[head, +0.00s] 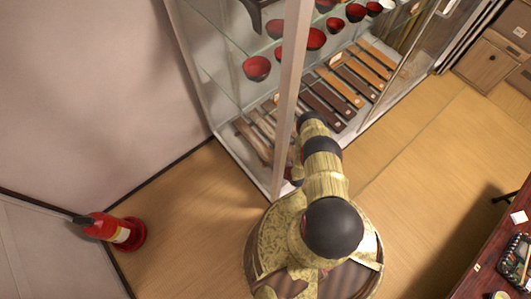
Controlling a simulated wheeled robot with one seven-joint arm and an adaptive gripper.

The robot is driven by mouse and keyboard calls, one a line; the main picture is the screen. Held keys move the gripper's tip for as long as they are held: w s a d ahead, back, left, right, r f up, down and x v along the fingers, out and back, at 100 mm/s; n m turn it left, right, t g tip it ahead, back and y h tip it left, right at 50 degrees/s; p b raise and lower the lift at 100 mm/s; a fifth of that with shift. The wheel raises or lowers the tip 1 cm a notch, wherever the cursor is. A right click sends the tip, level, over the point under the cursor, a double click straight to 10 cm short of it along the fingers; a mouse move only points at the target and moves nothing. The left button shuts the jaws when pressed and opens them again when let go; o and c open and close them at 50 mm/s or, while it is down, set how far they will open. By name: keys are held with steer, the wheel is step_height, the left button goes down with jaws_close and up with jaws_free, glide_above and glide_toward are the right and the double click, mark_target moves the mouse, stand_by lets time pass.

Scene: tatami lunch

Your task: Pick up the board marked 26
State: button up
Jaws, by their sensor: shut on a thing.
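Several long wooden boards in brown and orange tones lie side by side on the low shelf of a glass-fronted cabinet in the head view. Among them are an orange board (368,67) at the back right and a dark board (323,105) nearer the middle. Some boards bear small pale labels, but the numbers are too small to read, so I cannot tell which is marked 26. My arm reaches up to the cabinet's front. My gripper is hidden behind my own arm and the cabinet post, and so is whatever it holds.
The cabinet's upright post (290,95) stands close beside my arm. Red bowls (257,68) sit on the glass shelf above the boards. A fire extinguisher (108,228) stands at the left wall. A dark red table (490,262) is at lower right. The floor (425,165) right of my arm is clear.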

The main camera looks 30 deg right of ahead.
steer(key=s+r+p, duration=0.1)
steer(key=r, duration=0.1)
steer(key=s+r+p, duration=0.2)
steer(key=r, duration=0.1)
steer(key=s+r+p, duration=0.1)
steer(key=s+r, duration=0.1)
steer(key=r, duration=0.1)
steer(key=shift+d, duration=0.15)
steer(key=a+p+v, duration=0.1)
steer(key=p+v, duration=0.2)
steer(key=v, duration=0.6)
steer(key=shift+s+a, duration=0.3)
steer(key=shift+s, duration=0.1)
